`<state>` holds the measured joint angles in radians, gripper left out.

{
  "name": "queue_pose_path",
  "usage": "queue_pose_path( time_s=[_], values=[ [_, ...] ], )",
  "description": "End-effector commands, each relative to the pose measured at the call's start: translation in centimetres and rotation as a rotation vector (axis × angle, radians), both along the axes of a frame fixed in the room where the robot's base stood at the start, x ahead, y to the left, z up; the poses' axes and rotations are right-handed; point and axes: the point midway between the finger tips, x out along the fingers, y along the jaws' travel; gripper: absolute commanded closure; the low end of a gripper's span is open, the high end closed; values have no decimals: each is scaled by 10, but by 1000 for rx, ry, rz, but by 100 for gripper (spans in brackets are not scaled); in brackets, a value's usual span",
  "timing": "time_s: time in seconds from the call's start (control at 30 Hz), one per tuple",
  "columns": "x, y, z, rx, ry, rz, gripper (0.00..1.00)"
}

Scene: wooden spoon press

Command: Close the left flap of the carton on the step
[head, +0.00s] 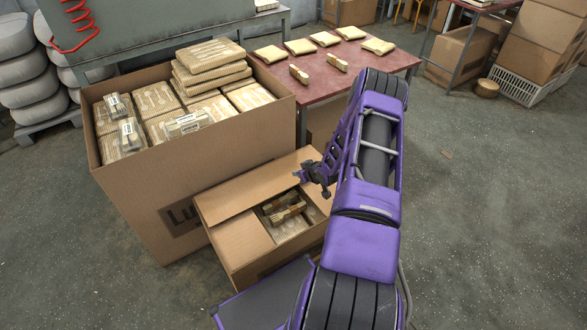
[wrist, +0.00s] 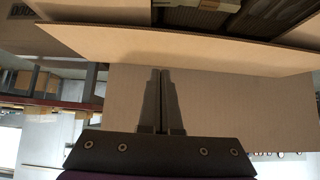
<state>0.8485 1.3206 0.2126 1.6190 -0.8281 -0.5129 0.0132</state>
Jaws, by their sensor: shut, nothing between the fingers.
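The small brown carton (head: 240,255) stands low beside a larger carton. Its top is partly open, showing wooden pieces (head: 286,210) in a central gap. Flat cardboard flap panels (head: 255,188) border the gap at the back and left; the right side is partly hidden by my arm. My gripper (head: 300,175) is by the carton's back right corner in the head view. In the wrist view my gripper (wrist: 160,72) is shut and empty, before a plain cardboard face (wrist: 230,105). A flap (wrist: 170,45) crosses above the fingertips; contact cannot be told. The step is not clearly visible.
The large open carton (head: 205,160), full of packaged spoons (head: 207,55), stands close behind and left. A red table (head: 300,72) with several packs is at the back. A grey machine (head: 150,30) stands back left. The floor at right (head: 490,200) is mostly clear.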

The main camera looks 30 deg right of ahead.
Motion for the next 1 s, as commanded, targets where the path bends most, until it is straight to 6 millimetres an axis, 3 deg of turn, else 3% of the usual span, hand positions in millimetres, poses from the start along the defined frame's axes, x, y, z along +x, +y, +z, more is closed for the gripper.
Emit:
queue_pose_path(
  time_s=[0.03,0.2,0.47,0.8,1.0],
  values=[
    [0,-1,14,-1,-1,0,100],
    [0,0,39,-1,0,-1,100],
    [7,6,53,-15,75,-2,100],
    [17,60,79,-18,454,-7,100],
    [13,80,87,0,551,0,100]
  ],
)
